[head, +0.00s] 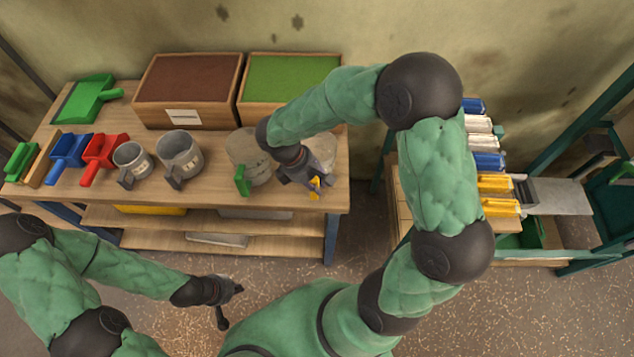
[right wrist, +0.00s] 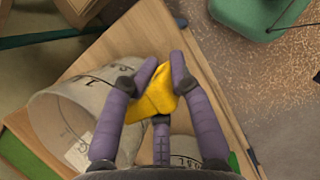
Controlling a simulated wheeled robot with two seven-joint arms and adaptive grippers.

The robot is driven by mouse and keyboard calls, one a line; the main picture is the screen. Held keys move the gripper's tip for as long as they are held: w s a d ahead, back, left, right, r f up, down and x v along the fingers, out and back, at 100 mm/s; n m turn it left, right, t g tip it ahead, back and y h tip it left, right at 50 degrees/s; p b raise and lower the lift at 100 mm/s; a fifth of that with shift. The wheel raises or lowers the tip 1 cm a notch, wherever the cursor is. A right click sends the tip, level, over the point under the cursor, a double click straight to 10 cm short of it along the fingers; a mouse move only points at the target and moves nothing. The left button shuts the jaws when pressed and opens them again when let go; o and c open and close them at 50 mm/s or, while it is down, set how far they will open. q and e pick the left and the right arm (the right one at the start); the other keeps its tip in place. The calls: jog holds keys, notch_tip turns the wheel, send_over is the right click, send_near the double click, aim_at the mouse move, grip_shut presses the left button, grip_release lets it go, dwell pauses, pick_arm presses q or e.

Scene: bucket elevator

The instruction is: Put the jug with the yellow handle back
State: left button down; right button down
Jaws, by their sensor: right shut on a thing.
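The jug with the yellow handle (head: 321,147) is grey and stands at the right end of the wooden table, partly hidden behind my right gripper. In the right wrist view the jug (right wrist: 65,117) shows at the left with a white label, its yellow handle (right wrist: 150,103) between my fingers. My right gripper (head: 313,184) is shut on this handle; the fingers also show in the right wrist view (right wrist: 163,75). A grey jug with a green handle (head: 243,180) stands just left of it. My left gripper (head: 232,304) is open and empty, over the floor in front of the table.
Two smaller grey jugs (head: 180,153) stand further left on the wooden table (head: 215,188), beside coloured scoops (head: 100,150). Boxes of brown (head: 190,78) and green (head: 290,75) material stand behind. A second bench (head: 405,205) with blue, white and yellow items is at the right, across a gap.

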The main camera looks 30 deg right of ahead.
jog(key=c, duration=1)
grip_release()
jog(key=shift+f, duration=0.15)
jog(key=shift+c, duration=0.2)
jog(key=p+v, duration=0.3)
jog(key=v, duration=0.9)
jog(key=shift+p, duration=0.35)
